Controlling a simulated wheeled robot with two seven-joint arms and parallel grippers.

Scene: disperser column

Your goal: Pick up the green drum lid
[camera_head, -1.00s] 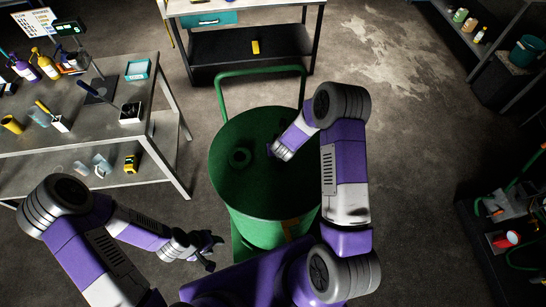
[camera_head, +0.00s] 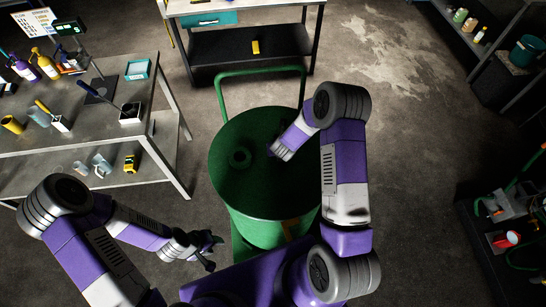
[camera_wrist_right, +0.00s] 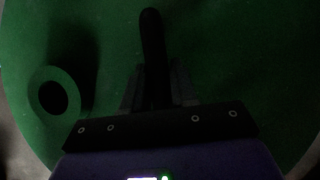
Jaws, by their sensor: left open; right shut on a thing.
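The round green drum lid (camera_head: 250,185) lies on top of the green drum (camera_head: 265,232) in front of me. It also fills most of the right wrist view (camera_wrist_right: 220,70). A raised green ring (camera_head: 240,157) stands on its left part, and it shows again in the wrist view (camera_wrist_right: 54,95). My right gripper (camera_wrist_right: 153,75) is shut on a dark bar-shaped handle (camera_wrist_right: 151,25) on the lid. In the head view my right wrist mostly hides the handle. My left gripper (camera_head: 212,253) is open and empty, low and left of the drum, apart from it.
The drum stands on a green trolley with a tall handle (camera_head: 262,69) behind it. A grey table (camera_head: 75,130) with bottles and tools is at the left. A workbench (camera_head: 250,50) stands behind, and shelves (camera_head: 480,60) are at the right. The floor right of the drum is clear.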

